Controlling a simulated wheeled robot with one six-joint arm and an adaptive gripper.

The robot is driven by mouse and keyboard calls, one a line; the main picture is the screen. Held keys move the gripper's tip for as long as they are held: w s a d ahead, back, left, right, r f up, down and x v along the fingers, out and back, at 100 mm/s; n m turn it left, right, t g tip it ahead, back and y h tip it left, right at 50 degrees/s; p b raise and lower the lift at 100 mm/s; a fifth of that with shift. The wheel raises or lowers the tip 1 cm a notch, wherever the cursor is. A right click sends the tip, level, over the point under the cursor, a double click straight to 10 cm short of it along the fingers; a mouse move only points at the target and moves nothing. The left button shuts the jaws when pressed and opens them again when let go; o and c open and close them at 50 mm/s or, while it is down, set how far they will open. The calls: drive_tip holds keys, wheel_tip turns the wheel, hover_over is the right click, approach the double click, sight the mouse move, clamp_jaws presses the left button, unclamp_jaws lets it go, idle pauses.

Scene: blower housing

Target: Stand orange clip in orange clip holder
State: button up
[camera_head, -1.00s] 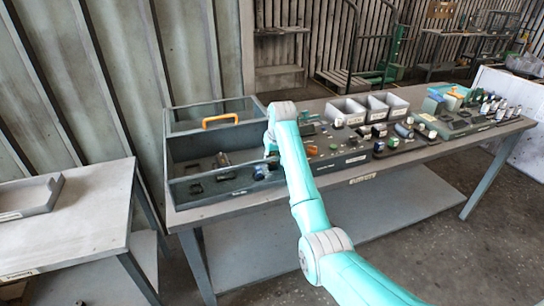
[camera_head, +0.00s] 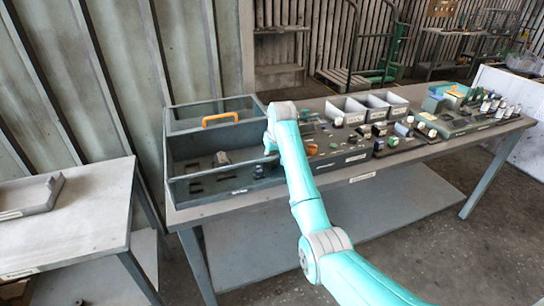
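I cannot pick out the orange clip or its holder for certain; the small parts on the bench are too small to tell apart. A grey open-topped box (camera_head: 215,196) with dark slots and a few small parts inside stands at the bench's left end. My teal arm reaches over the bench beside the box's right end, and its wrist and forearm cover that area. My gripper is hidden behind the arm, so I cannot see whether it holds anything.
An orange handle (camera_head: 220,119) is on the box's back part. Grey bins (camera_head: 346,110) stand at the bench's back, with small parts in front. A teal box (camera_head: 433,104) and several bottles are at the right. A separate table (camera_head: 85,215) is at left.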

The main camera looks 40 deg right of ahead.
drive_tip(key=shift+f, duration=0.5)
drive_tip(key=o, duration=0.9)
drive_tip(key=v, duration=1.2)
drive_tip(key=shift+a+f, duration=0.1)
drive_tip(key=shift+a, duration=0.05)
